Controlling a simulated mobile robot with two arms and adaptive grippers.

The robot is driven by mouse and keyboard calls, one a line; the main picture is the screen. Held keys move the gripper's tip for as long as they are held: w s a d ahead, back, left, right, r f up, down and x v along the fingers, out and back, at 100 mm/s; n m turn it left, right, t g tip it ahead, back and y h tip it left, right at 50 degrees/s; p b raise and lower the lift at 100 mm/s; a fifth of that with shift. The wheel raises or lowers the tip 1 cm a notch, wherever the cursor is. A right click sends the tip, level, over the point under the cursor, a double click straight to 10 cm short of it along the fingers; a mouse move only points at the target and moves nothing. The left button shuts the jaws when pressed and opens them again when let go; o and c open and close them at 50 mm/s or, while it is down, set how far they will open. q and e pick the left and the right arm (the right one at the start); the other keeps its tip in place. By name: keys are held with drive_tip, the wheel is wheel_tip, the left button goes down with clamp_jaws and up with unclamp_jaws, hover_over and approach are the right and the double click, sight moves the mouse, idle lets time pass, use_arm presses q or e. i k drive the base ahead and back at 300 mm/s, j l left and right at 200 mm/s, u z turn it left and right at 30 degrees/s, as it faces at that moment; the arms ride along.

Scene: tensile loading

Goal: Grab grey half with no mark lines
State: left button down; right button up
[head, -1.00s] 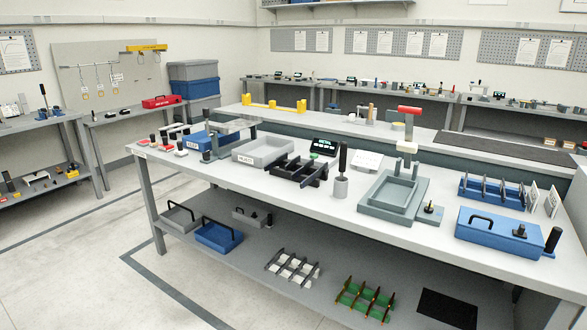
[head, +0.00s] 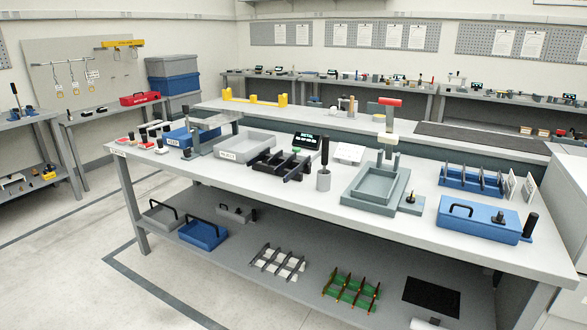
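I cannot make out a grey half without mark lines at this size. A blue rack (head: 472,181) with upright dividers stands at the right of the bench. Whether any of these holds a grey half is too small to tell. Neither of my grippers can be identified in view.
A blue case (head: 478,223) lies near the right front edge. A small display (head: 307,141) stands behind the black rack. The lower shelf carries blue and grey bins, a green rack (head: 350,292) and a black mat (head: 432,297). Floor is clear at front left.

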sight(274, 159)
drive_tip(key=i+j+z, duration=0.1)
drive_tip(key=i, duration=0.65)
drive_tip(key=i+j+z, duration=0.15)
drive_tip(key=i, duration=0.55)
